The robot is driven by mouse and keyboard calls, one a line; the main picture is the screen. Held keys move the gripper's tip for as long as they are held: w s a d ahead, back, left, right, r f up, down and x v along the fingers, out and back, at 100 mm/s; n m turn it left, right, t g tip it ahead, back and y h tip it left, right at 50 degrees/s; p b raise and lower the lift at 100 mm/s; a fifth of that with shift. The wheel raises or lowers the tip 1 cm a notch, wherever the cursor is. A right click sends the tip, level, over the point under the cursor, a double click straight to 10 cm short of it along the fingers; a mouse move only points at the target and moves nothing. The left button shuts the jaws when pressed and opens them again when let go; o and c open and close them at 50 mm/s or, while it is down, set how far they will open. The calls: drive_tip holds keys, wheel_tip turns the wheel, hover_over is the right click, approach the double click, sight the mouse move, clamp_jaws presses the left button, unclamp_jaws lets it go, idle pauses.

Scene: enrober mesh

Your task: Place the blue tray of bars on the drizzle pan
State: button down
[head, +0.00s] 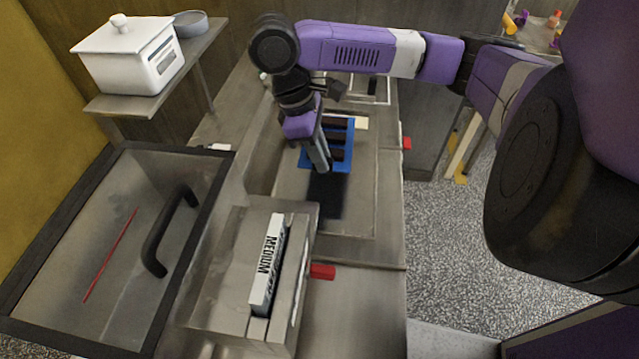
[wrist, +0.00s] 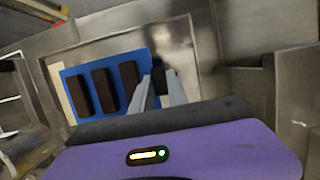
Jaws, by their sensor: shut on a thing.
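The blue tray (head: 343,167) holds several dark brown bars and is in the middle of the head view. A dark shadow lies nearer the camera than the tray, which looks raised above the metal surface. The flat, rimmed metal panel (head: 355,205) below may be the drizzle pan; I cannot tell for certain.
A framed clear cover (head: 100,250) with a black handle (head: 168,232) is at left. A white lidded box (head: 125,62) sits on a side shelf. Red parts (head: 322,271) stick out at the right edge.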

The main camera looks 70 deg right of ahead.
wheel_tip(320, 180, down, 10)
drive_tip(key=shift+d+r, duration=0.1)
drive_tip(key=shift+r, duration=0.05)
idle(0.3)
drive_tip(key=c, duration=1.3)
unclamp_jaws()
drive_tip(key=v, duration=1.2)
